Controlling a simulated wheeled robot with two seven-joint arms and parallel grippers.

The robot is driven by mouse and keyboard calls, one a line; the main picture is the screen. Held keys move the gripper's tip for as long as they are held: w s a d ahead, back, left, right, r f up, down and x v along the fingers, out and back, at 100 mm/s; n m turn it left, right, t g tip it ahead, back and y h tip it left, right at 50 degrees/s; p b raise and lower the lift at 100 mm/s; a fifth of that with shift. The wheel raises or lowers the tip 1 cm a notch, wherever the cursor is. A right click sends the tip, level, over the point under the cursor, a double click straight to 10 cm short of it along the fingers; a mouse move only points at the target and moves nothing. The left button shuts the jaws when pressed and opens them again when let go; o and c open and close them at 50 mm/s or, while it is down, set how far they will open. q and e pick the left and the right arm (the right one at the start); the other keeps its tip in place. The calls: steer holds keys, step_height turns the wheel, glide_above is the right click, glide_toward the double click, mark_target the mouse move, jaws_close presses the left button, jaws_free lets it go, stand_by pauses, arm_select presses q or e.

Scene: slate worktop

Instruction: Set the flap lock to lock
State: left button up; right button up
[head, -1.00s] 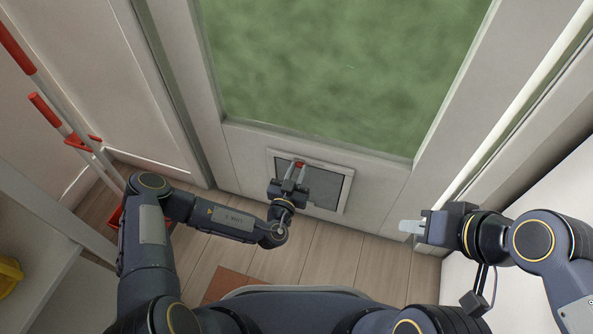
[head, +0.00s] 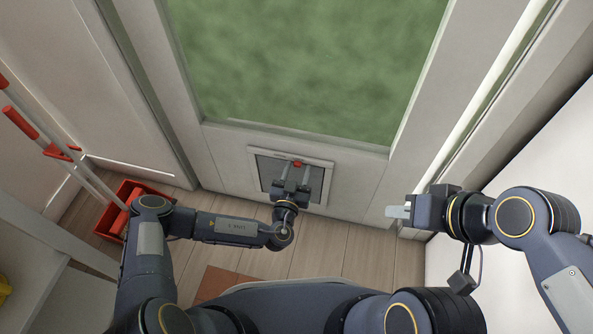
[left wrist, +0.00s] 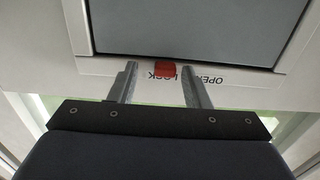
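The pet flap (head: 267,172) is set low in the door, with a grey panel in a pale frame. Its small red lock knob (head: 297,163) is at the frame's top edge. My left gripper (head: 296,170) is at the knob, its fingers apart on either side. In the left wrist view, the red knob (left wrist: 166,68) is between the two fingertips (left wrist: 160,71), with visible gaps beside it. It overlaps part of the word LOCK; the word OPEN (left wrist: 188,79) is to its right. My right gripper (head: 398,211) is away to the right, touching nothing; its finger gap is not clear.
A red bin (head: 112,222) and red-handled poles (head: 20,122) stand at the left. A brown mat (head: 222,281) lies on the wooden floor. The door's glass pane (head: 310,60) is above the flap. A white wall is at the right.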

arm_select(q)
steer(key=p+v, duration=0.2)
steer(key=v, duration=0.5)
steer(key=shift+s, duration=0.35)
steer(key=shift+a+r, duration=0.15)
